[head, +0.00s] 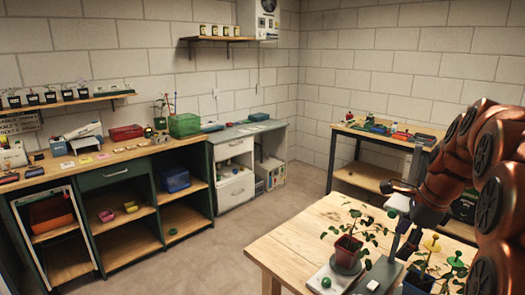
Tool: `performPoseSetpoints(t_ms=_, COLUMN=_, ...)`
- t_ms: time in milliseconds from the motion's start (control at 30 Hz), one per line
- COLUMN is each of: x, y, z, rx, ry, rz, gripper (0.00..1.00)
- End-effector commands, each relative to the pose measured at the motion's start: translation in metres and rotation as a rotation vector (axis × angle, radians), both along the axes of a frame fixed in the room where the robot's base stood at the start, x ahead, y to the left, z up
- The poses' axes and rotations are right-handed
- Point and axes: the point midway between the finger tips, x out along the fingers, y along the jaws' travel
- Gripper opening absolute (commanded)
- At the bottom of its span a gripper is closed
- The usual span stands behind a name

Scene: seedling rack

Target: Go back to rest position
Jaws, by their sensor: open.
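My copper-coloured arm comes in from the right edge. My gripper (398,222) hangs over the near wooden table (290,238), its grey parts spread apart, with no object seen between them. A potted seedling in a reddish-brown pot (348,251) stands on that table, just left of my gripper. Another plant in a dark blue pot (418,282) is at the bottom edge, below my gripper and partly cut off.
A long workbench (130,150) with shelves runs along the left wall. A white drawer cabinet (235,190) stands at the back. Another wooden bench (362,178) with small items is at the back right. The floor (225,255) between them is clear.

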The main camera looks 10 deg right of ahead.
Motion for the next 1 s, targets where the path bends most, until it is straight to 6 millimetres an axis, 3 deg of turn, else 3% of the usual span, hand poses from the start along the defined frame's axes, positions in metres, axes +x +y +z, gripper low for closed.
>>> performPoseSetpoints(t_ms=33, x=-0.008, y=0.026, z=-0.004, rx=-0.018, ry=0.008, rz=0.117, gripper=0.76)
performPoseSetpoints(t_ms=200, x=-0.042, y=0.092, z=-0.021, rx=-0.077, ry=0.029, rz=0.512, gripper=0.76)
performPoseSetpoints(t_ms=500, x=-0.126, y=0.178, z=-0.057, rx=-0.149, ry=0.049, rz=1.228, gripper=0.76)
performPoseSetpoints(t_ms=633, x=-0.17, y=0.201, z=-0.075, rx=-0.161, ry=0.056, rz=1.54, gripper=0.76)
performPoseSetpoints(t_ms=800, x=-0.217, y=0.216, z=-0.096, rx=-0.167, ry=0.057, rz=1.889, gripper=0.76)
performPoseSetpoints(t_ms=1000, x=-0.246, y=0.22, z=-0.11, rx=-0.158, ry=0.058, rz=2.101, gripper=0.76)
